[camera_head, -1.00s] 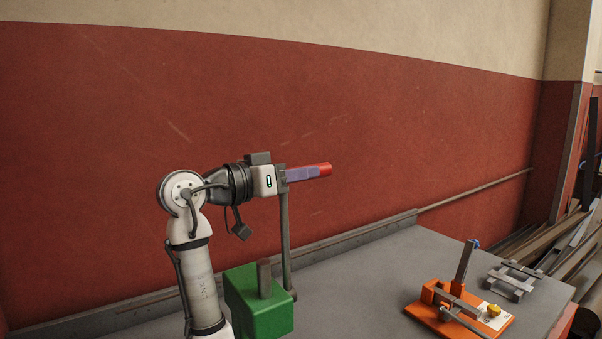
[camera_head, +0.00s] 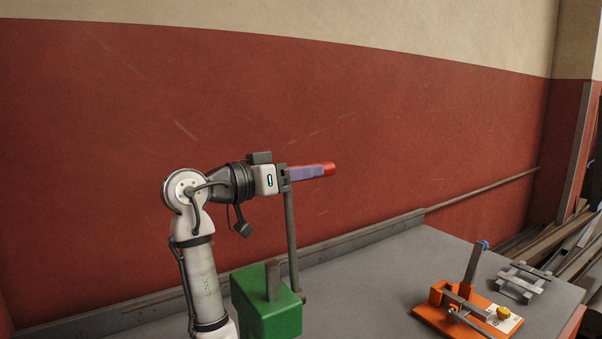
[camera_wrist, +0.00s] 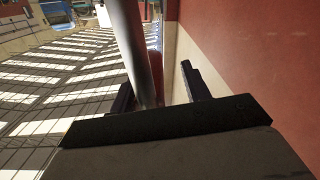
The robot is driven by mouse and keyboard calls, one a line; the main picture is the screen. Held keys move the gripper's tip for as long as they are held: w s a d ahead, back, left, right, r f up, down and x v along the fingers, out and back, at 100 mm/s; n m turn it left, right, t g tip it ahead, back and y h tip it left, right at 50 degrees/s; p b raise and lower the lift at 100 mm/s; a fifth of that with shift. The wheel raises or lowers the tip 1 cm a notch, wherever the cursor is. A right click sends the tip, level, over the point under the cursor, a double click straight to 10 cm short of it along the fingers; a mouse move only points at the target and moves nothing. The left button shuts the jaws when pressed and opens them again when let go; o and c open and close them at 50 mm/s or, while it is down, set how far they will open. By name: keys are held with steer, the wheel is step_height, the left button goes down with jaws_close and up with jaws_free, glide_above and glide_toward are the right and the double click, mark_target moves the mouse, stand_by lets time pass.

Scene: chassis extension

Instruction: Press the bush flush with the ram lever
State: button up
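The ram lever is a grey rod (camera_head: 292,240) rising beside a green press body (camera_head: 268,312), with a red grip (camera_head: 328,168) at its upper end. A grey post, probably the ram (camera_head: 272,281), stands on top of the green body. My gripper (camera_head: 308,173) is at the lever's top, its purple-blue fingers along the red grip. In the wrist view, the rod (camera_wrist: 135,50) passes between my two fingers (camera_wrist: 155,88), close to the left one, with a clear gap to the right one. I cannot make out the bush.
An orange fixture (camera_head: 430,316) with an upright blue-tipped bar stands at the right of the grey bench (camera_head: 370,290). A grey metal frame (camera_head: 520,282) lies behind it. A red wall (camera_head: 400,130) rises behind the bench. The bench between press and fixture is clear.

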steer(key=shift+s+d, duration=0.1)
steer(key=shift+s, duration=0.1)
steer(key=shift+s+a, duration=0.15)
steer(key=shift+a, duration=0.2)
steer(key=b+v, duration=0.4)
steer(key=v, duration=0.9)
